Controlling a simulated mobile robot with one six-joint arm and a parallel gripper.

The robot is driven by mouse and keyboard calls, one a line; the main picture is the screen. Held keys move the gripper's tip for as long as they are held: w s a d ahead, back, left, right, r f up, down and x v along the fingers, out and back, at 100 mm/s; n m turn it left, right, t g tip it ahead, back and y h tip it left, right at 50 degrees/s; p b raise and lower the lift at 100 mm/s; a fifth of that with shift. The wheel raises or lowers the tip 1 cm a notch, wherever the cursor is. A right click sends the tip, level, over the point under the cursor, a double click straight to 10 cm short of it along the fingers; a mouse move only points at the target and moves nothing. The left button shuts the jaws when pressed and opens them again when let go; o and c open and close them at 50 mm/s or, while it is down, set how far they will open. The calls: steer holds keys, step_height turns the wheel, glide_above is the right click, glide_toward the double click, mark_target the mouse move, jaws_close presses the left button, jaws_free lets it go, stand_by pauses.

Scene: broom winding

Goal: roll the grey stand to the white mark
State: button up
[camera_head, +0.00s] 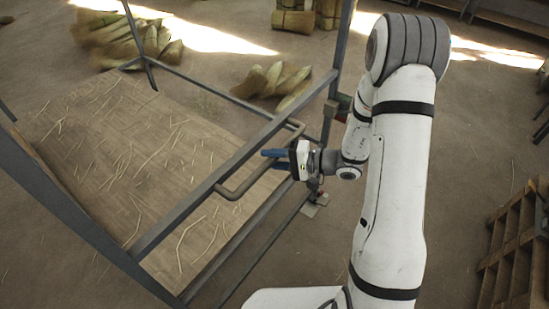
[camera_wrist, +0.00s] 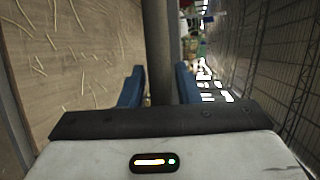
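The grey stand (camera_head: 157,238) is a metal frame with upright posts, rails and a straw-strewn wooden board (camera_head: 110,140) low inside it. A bent grey handle (camera_head: 245,186) sticks out from its near right rail. My gripper (camera_head: 277,159) is at this handle, with its blue fingers pointing left across it. In the wrist view a grey bar (camera_wrist: 161,45) runs upright between the two blue fingers (camera_wrist: 164,88), which sit close on either side of it. The gripper looks shut on the handle; its exact contact is partly hidden. The white mark does not show in either view.
Straw bundles (camera_head: 275,80) lie on the floor behind the stand, with more (camera_head: 125,38) at the top left. A wooden pallet (camera_head: 515,250) stands at the right edge. The floor right of my arm, up to the pallet, is bare.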

jaws_close()
steer(key=shift+d+f, duration=0.1)
steer(key=shift+f, duration=0.05)
steer(key=shift+f+b, duration=0.1)
steer(key=shift+b, duration=0.55)
steer(key=shift+s+d+r+b, duration=0.25)
steer(key=shift+s+d+b, duration=0.25)
steer(key=shift+d+b, duration=0.1)
jaws_free()
steer(key=shift+w+a, duration=0.1)
steer(key=shift+a, duration=0.1)
steer(key=shift+o, duration=1.4)
steer(key=shift+d, duration=0.15)
